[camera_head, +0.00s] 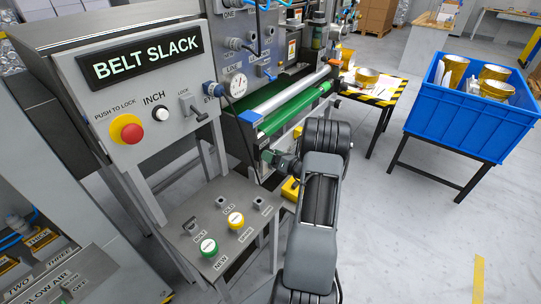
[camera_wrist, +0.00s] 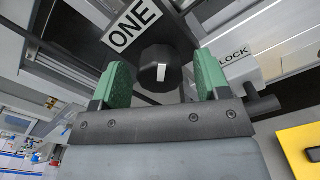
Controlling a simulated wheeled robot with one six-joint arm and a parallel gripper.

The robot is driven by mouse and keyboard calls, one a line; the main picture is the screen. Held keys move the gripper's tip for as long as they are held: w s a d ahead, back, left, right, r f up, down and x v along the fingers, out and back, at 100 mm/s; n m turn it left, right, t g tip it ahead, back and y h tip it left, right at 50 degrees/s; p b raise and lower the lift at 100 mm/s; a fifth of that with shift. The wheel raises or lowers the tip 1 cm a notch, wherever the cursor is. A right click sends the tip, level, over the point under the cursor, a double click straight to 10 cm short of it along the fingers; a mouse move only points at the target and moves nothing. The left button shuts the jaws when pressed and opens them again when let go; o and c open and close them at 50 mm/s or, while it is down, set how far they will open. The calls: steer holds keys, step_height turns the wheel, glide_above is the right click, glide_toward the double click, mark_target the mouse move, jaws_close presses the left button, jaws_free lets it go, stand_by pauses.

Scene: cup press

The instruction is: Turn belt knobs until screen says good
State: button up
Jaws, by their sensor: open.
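The screen (camera_head: 140,60) on the control box reads "BELT SLACK". A black knob (camera_wrist: 158,62) labelled "ONE" is in the wrist view, below the label in the picture. My gripper (camera_wrist: 163,76) is open, with one green finger pad on each side of this knob. I cannot tell whether the pads touch it. In the head view my gripper (camera_head: 272,158) is by the end of the machine's green belt (camera_head: 290,110), and the knob is hidden there. A grey part labelled "LOCK" (camera_wrist: 238,56) sits right of the fingers in the wrist view.
A red push button (camera_head: 126,129) and a white "INCH" button (camera_head: 160,113) are under the screen. A blue crate (camera_head: 450,110) with gold cups is at the right. Open floor lies right of my arm.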

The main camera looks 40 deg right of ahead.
steer(key=v, duration=1.3)
steer(key=s+a+n+g+y+p, duration=0.1)
steer(key=s+a+n+g+y, duration=0.15)
steer(key=a+n+g, duration=0.65)
steer(key=s+a+n+g+y+p, duration=0.1)
steer(key=s+a+n+g, duration=0.2)
steer(key=a+n+g, duration=0.55)
steer(key=s+a+r+n+t+h+p, duration=0.1)
steer(key=a+r+n+t+h+p, duration=0.1)
steer(key=a+r+n+h, duration=0.2)
steer(key=s+a+r+n+t+h+p, duration=0.1)
steer(key=a+r+n+h, duration=0.3)
steer(key=a+r+n, duration=0.6)
step_height(320, 180, up, 5)
steer(key=n+p, duration=0.1)
steer(key=n, duration=0.7)
steer(key=shift+s+a+r+t, duration=0.15)
steer(key=shift+s+a+t, duration=0.2)
